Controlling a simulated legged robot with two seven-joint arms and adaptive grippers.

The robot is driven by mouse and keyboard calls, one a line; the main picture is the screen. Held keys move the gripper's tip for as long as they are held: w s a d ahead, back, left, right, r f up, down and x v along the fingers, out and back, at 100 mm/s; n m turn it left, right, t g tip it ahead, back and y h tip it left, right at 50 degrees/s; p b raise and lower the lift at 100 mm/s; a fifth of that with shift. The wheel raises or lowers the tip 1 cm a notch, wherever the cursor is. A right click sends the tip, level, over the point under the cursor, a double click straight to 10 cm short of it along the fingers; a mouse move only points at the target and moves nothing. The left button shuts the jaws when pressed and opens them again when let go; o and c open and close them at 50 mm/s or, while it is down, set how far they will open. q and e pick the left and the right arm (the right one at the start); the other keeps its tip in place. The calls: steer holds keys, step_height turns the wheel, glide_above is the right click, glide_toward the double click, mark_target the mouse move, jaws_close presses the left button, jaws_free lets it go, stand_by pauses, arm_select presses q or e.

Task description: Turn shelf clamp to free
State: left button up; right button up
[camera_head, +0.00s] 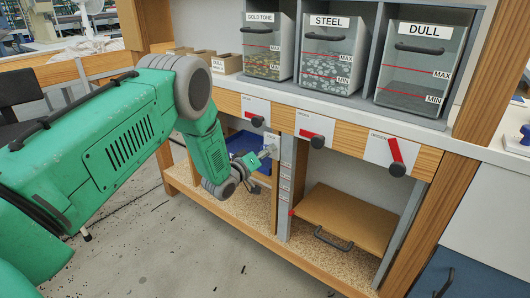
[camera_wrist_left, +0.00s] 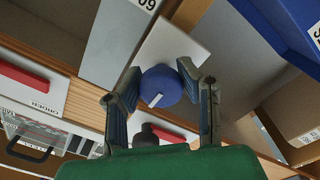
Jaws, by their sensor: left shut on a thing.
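The shelf clamp appears to be a round blue knob (camera_wrist_left: 160,84) with a short white mark, set on a pale plate (camera_wrist_left: 172,45) in the left wrist view. The mark is slightly slanted, and I cannot read any label for it. My left gripper (camera_wrist_left: 160,72) has one finger on each side of the knob and is shut on it. In the head view my left gripper (camera_head: 260,158) is at the plate (camera_head: 271,146) by the grey upright; its fingers hide the knob there. My right gripper is not in view.
A brown shelf board (camera_head: 345,215) with a dark handle sits in the right compartment. A blue bin (camera_head: 238,143) is behind my left gripper. Levers with red bars (camera_head: 395,152) line the rail above, under bins marked gold tone (camera_head: 268,47), steel (camera_head: 333,53) and dull (camera_head: 421,62).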

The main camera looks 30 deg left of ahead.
arm_select(q)
steer(key=shift+a+r, duration=0.2)
steer(key=shift+a+m+p, duration=0.25)
steer(key=shift+m+p, duration=0.25)
steer(key=shift+m, duration=0.6)
steer(key=m, duration=0.2)
steer(key=shift+m+p, duration=0.35)
steer(key=shift+m, duration=0.05)
steer(key=m+p, duration=0.1)
steer(key=m, duration=0.2)
steer(key=shift+m, duration=0.4)
steer(key=m, duration=0.5)
steer(key=shift+p, duration=0.35)
steer(key=shift+f+m, duration=0.1)
steer(key=shift+m, duration=1.9)
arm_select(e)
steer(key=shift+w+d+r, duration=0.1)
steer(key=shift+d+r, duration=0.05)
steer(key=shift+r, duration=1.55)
arm_select(q)
steer(key=shift+d, duration=0.1)
steer(key=shift+f, duration=0.1)
